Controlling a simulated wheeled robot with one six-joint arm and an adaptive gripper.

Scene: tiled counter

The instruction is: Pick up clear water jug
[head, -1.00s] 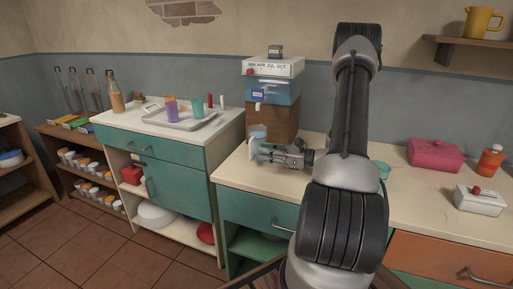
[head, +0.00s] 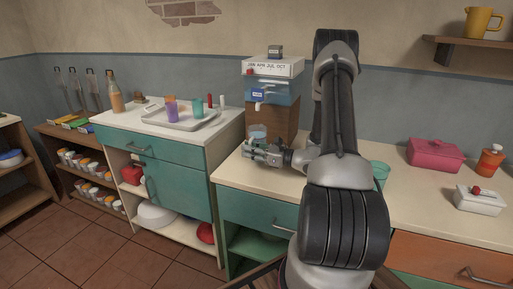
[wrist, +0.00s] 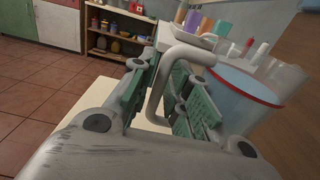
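The clear water jug (head: 257,131) stands on the counter just in front of the wooden stand of the water dispenser, its lower part hidden by my gripper (head: 250,151). In the wrist view the jug (wrist: 238,95) is close at the right, with a pale blue body, a reddish band near its rim and a grey looped handle (wrist: 155,100). My gripper (wrist: 158,75) is open, with its green-padded fingers on either side of the handle. Gaps show between the handle and the pads.
The water dispenser (head: 275,90) rises right behind the jug. A teal cup (head: 380,172) stands to the right beside my arm, with a pink box (head: 435,155) farther right. A tray (head: 180,121) with cups is on the left cabinet.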

